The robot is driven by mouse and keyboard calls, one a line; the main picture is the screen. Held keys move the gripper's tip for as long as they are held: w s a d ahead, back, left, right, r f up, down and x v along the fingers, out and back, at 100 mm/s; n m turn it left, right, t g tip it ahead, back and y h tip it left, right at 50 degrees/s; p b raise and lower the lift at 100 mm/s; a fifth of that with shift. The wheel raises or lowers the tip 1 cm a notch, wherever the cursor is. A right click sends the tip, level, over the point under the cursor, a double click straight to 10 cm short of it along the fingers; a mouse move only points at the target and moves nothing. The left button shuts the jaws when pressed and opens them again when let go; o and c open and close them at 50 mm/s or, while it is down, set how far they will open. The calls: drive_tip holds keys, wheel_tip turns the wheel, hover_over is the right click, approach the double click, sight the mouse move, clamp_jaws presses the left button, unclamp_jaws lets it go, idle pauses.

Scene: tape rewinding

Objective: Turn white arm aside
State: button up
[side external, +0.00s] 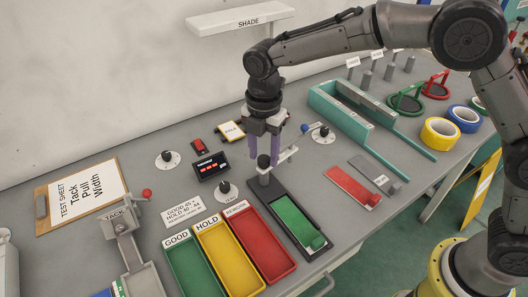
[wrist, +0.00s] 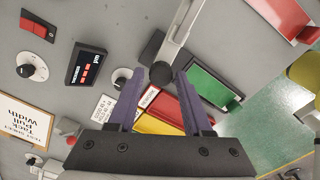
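The white arm (side external: 284,157) is a short pale bar beside my gripper in the side view. In the wrist view the white arm (wrist: 179,38) runs from the top edge down to a black knob (wrist: 161,75). My gripper (side external: 263,156) has two purple fingers pointing down. In the wrist view my gripper (wrist: 157,80) is open, its fingertips apart with the knob seen between them. Whether the fingers touch the knob I cannot tell.
A dark tray with a green pad (side external: 295,222) lies by the knob. Green, yellow and red bins (side external: 264,247) stand in front. A black display (side external: 211,166) and dials (side external: 227,191) are to the left. A teal channel (side external: 350,120) lies to the right.

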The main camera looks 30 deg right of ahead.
drive_tip(key=shift+o, duration=0.9)
drive_tip(key=shift+f, duration=0.1)
wheel_tip(320, 180, up, 14)
drive_tip(key=shift+d, duration=0.1)
